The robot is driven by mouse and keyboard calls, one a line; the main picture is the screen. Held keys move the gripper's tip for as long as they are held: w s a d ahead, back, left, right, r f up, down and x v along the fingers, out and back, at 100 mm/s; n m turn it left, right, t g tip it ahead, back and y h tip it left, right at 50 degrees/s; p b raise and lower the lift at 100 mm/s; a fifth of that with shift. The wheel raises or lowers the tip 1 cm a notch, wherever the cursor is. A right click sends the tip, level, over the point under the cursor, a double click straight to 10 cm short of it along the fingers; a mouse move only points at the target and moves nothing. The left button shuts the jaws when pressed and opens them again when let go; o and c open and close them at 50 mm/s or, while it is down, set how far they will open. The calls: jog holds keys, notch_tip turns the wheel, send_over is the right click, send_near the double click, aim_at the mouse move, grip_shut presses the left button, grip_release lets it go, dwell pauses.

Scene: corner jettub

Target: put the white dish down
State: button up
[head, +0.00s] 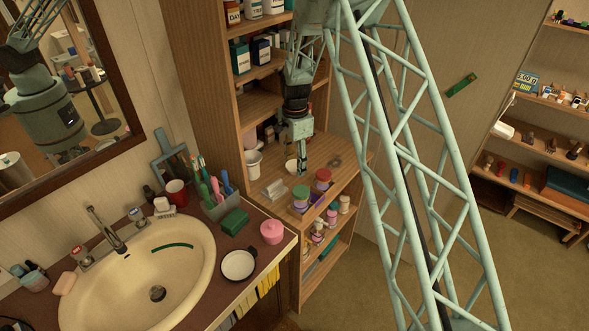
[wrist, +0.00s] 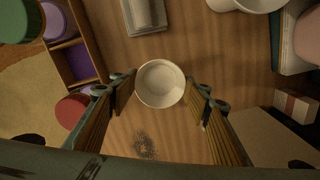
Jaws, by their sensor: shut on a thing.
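The white dish (wrist: 160,84) is a small round cup-like bowl, seen from above in the wrist view. It sits between the fingertips of my gripper (wrist: 160,86), which is shut on it. In the head view my gripper (head: 302,172) points down over the wooden shelf top (head: 345,150), and the white dish (head: 291,166) shows at its left side, partly hidden. The dish looks upright. I cannot tell whether its base touches the wood.
A clear block (head: 274,190) lies to the left on the shelf, with a white mug (head: 253,163) behind it. Colored-lid jars (head: 301,197) stand in a divided box at the front. A dark smudge (wrist: 144,145) marks bare wood near my gripper.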

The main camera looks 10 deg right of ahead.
aim_at(295, 165)
notch_tip(295, 165, down, 2)
jog(key=shift+w+a+f, duration=0.15)
jog(key=shift+f, duration=0.1)
jog(key=shift+f, duration=0.15)
jog(key=o, duration=0.9)
notch_tip(295, 165, up, 12)
jog(key=shift+f+p, duration=0.25)
jog(key=shift+p, duration=0.05)
jog(key=shift+r, duration=0.4)
jog(key=shift+r, duration=0.1)
dwell(0.7)
